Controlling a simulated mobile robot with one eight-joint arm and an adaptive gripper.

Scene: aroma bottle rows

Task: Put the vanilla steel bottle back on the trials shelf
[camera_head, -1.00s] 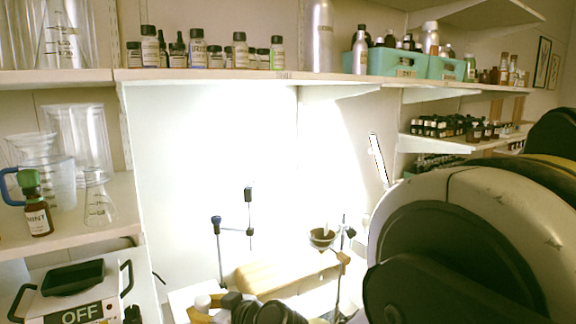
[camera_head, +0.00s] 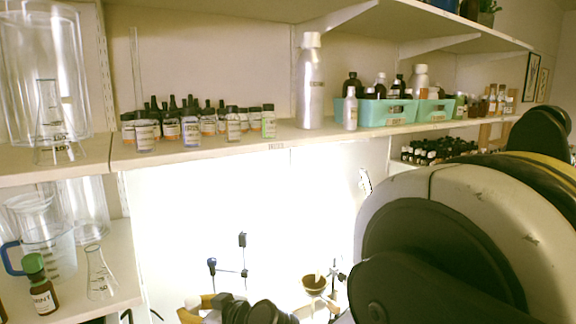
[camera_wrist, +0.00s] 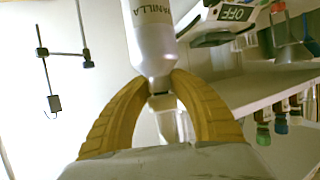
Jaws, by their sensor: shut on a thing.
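In the wrist view, my gripper (camera_wrist: 158,85) has its yellow fingers closed around the narrow neck and cap end of a pale steel bottle (camera_wrist: 152,45) marked VANILLA. The far end of the bottle runs out of the top of that view. In the head view, part of my gripper (camera_head: 196,308) shows at the bottom edge, below the shelf; the bottle cannot be made out clearly there. The long shelf (camera_head: 215,153) carries a small label on its front edge, too small to read surely. Several small dark labelled bottles (camera_head: 191,131) stand on it.
A tall steel bottle (camera_head: 310,85) and a small pale bottle (camera_head: 350,108) stand on the shelf beside teal bins (camera_head: 385,114). Bare shelf lies between the small bottles and the tall one. A stand (camera_head: 241,256) and glassware (camera_head: 100,272) are below.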

